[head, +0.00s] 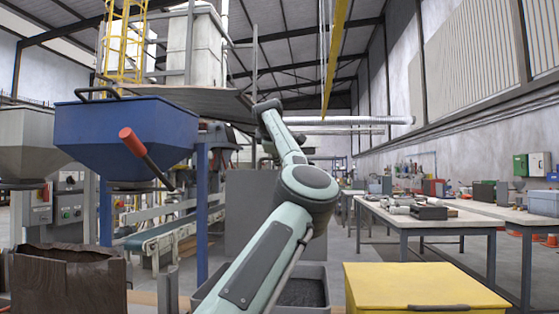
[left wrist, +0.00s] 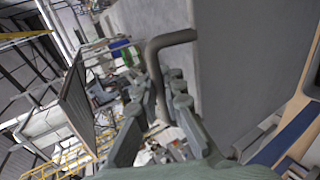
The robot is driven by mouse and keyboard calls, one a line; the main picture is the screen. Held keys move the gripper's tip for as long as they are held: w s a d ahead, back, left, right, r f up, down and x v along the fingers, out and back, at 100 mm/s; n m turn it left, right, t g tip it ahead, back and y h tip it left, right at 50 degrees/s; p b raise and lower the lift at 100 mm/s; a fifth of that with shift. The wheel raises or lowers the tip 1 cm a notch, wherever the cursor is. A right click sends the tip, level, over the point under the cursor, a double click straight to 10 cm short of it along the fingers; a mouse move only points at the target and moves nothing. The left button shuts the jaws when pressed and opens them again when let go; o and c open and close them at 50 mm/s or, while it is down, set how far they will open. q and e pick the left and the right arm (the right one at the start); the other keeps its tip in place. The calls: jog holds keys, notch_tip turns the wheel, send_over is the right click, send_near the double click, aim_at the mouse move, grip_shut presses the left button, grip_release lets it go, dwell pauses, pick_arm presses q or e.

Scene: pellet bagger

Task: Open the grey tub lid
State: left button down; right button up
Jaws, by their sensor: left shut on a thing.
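The grey tub (head: 318,271) stands low in the middle of the head view, partly behind my left arm. Dark pellets show inside it, so it is open. Its grey lid (head: 247,215) stands about upright behind the tub, partly covered by my arm. In the left wrist view, the lid (left wrist: 240,60) fills the right side as a broad grey panel. My left gripper (left wrist: 158,88) is shut on the lid's bent dark handle (left wrist: 172,40). In the head view my forearm hides most of that grip. My right gripper is not in view.
A yellow-lidded box (head: 420,285) stands right of the tub, and a brown bag (head: 65,285) at left. A conveyor (head: 165,235) runs behind. Worktables (head: 425,220) stand at right.

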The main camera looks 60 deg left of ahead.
pick_arm(q)
jog(key=c, duration=1.6)
grip_release()
jog(key=v, duration=1.2)
